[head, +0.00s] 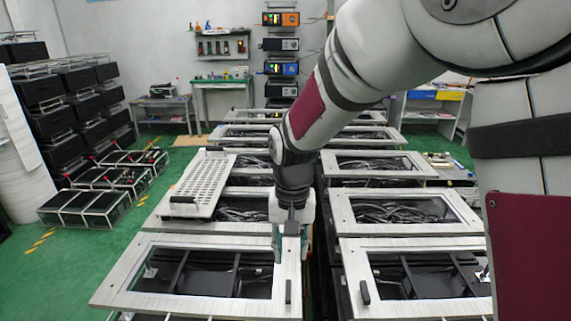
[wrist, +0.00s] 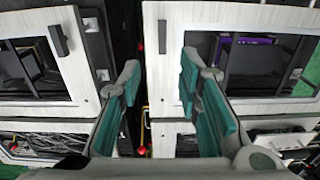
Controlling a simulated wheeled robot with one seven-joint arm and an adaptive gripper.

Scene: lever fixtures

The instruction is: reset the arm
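My gripper (head: 291,245) points down at the end of my arm, above the back right corner of the near left framed fixture (head: 125,270). In the wrist view my gripper (wrist: 163,90) has two teal-padded fingers spread wide apart. A small black lever handle (head: 288,291) stands near the right edge of the near left fixture. Another black handle (head: 365,292) is near the left edge of the near right fixture (head: 425,245). Whether the fingertips touch the frame is hard to tell.
More framed fixtures with cables inside stand in two rows behind. A perforated plate (head: 200,185) lies tilted at the left. Black crates (head: 75,85) are stacked at far left, with low racks (head: 85,205) on the green floor. Shelves and a bench (head: 222,84) line the back wall.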

